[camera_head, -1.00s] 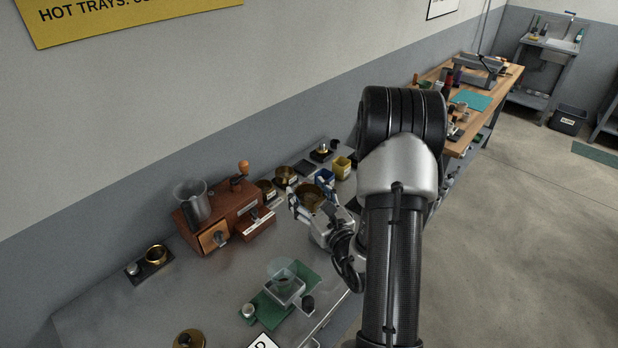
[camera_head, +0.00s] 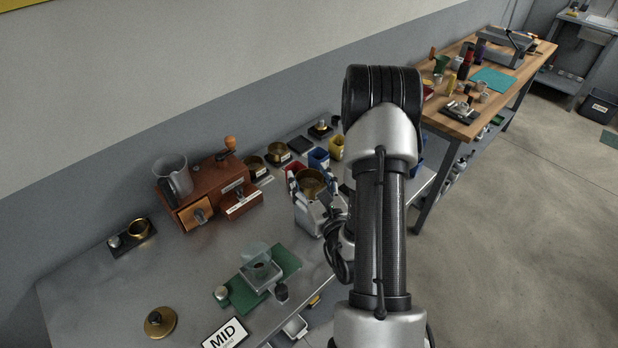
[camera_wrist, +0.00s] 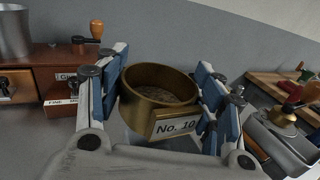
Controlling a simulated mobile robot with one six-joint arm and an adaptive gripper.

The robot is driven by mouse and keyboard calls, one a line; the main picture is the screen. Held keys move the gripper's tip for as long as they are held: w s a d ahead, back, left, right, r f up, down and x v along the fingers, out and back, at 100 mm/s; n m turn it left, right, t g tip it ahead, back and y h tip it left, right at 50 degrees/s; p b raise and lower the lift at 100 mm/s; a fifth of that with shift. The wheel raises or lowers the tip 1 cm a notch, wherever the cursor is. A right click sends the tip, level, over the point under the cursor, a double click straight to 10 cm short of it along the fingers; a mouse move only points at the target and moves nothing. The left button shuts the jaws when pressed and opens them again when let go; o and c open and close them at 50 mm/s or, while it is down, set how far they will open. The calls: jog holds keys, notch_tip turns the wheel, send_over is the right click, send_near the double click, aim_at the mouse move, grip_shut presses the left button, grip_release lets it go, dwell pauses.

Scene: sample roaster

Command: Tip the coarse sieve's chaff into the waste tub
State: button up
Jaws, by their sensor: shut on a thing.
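My gripper (camera_head: 311,190) is shut on a brass sieve, which sits between the blue finger pads in the wrist view (camera_wrist: 148,113). The sieve bears a white label reading "No. 10" and looks roughly upright. Some grey-brown material shows inside it. In the head view the sieve (camera_head: 311,177) is held above the bench, in front of small coloured tubs. These include a blue tub (camera_head: 318,159), a yellow tub (camera_head: 336,148) and a partly hidden red tub (camera_head: 295,169). A dark bin (camera_head: 599,107) stands on the floor far right. I cannot read which is the waste tub.
A wooden grinder (camera_head: 208,193) stands left on the steel bench (camera_head: 85,285). Two brass sieves (camera_head: 257,164) (camera_head: 279,153) stand behind.

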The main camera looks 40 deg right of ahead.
aim_at(312, 185)
notch_tip(312, 185, down, 4)
jog(key=m+p, duration=0.1)
jog(key=m+g, duration=0.1)
jog(key=m+y+p, duration=0.1)
jog(key=m, duration=0.1)
jog(key=shift+d+r+g+p, duration=0.15)
jog(key=shift+r+g+p, duration=0.1)
jog(key=shift+g+p, duration=0.1)
jog(key=m+y+p, duration=0.1)
jog(key=m+p, duration=0.1)
jog(key=m+g+y+p, duration=0.1)
jog(key=p, duration=0.2)
jog(key=shift+d+r+m, duration=0.15)
jog(key=shift+d+m, duration=0.25)
jog(key=m+y+p, duration=0.1)
jog(key=d+m+p, duration=0.1)
jog(key=p, duration=0.1)
jog(key=shift+w+f+m+g+y, duration=0.1)
jog(key=shift+f+m+g+y, duration=0.15)
jog(key=shift+f+m+y, duration=0.15)
jog(key=d+m+y, duration=0.1)
jog(key=m, duration=0.1)
jog(key=f+m+y+p, duration=0.1)
jog(key=m+y, duration=0.1)
jog(key=d+m+y+p, duration=0.1)
jog(key=m, duration=0.1)
jog(key=shift+w+d+f+y, duration=0.1)
jog(key=shift+d+f+y, duration=0.2)
jog(key=shift+r, duration=0.1)
dwell(0.4)
